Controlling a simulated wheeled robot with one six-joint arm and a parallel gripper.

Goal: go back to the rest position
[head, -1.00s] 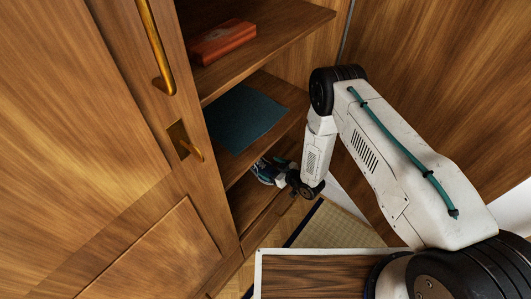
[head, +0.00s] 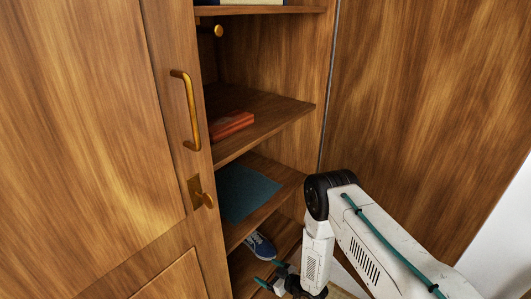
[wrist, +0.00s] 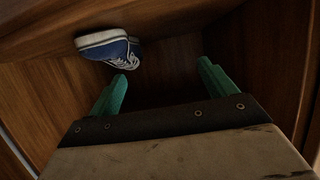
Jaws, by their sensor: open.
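My gripper (head: 267,273) is at the lowest visible shelf of the open cabinet, in front of a blue shoe (head: 261,246). In the wrist view my gripper's two green fingers (wrist: 161,73) stand wide apart with nothing between them. The blue shoe with a white sole (wrist: 105,46) lies beyond the left fingertip there; whether they touch is unclear. In the head view my arm comes in from the lower right, and its wrist hides part of the low shelf.
The cabinet door (head: 166,120) with a brass handle (head: 187,110) stands at the left. A red-brown box (head: 231,125) lies on an upper shelf, a teal flat item (head: 246,192) on the shelf below. A wooden panel (head: 425,110) is at the right, close to my arm.

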